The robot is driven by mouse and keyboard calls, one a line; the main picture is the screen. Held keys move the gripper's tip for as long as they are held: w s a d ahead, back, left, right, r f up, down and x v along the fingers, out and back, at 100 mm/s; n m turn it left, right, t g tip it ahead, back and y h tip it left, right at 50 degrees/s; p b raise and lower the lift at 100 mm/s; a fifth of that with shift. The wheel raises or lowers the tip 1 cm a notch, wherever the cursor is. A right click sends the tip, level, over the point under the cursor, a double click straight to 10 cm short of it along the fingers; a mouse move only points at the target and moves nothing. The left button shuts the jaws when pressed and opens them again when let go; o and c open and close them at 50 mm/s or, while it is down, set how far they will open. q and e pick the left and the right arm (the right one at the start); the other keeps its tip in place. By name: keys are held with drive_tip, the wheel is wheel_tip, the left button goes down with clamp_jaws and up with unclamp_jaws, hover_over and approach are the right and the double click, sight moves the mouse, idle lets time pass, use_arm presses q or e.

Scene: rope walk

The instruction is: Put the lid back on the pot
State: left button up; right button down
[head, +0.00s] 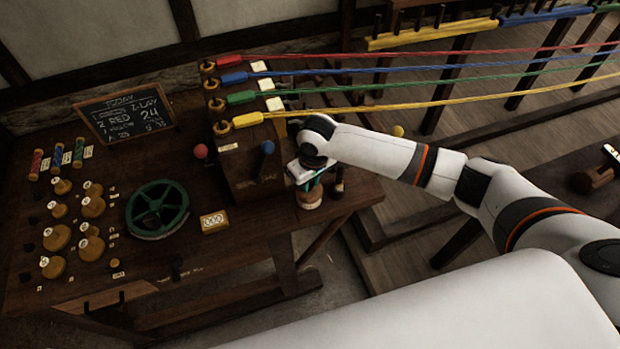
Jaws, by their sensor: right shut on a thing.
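The pot (309,199), small, round and tan-brown, stands near the right end of the bench. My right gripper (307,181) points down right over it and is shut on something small. That thing is mostly hidden by the gripper and looks to be the lid. I cannot tell whether it touches the pot's rim or is just above it. My left gripper is not in view.
A wooden block stand (247,172) with red and blue ball levers is just left of my gripper. A small dark upright item (337,187) stands close on its right. Coloured ropes (420,105) stretch behind. A green wheel (157,210) lies farther left on the bench (200,255).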

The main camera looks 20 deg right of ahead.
idle(0.3)
drive_tip(key=c, duration=1.2)
unclamp_jaws()
drive_tip(key=shift+o, duration=0.6)
drive_tip(key=o, duration=0.4)
drive_tip(key=shift+r+p, duration=3.55)
drive_tip(key=shift+p, duration=0.6)
drive_tip(key=shift+f, duration=0.1)
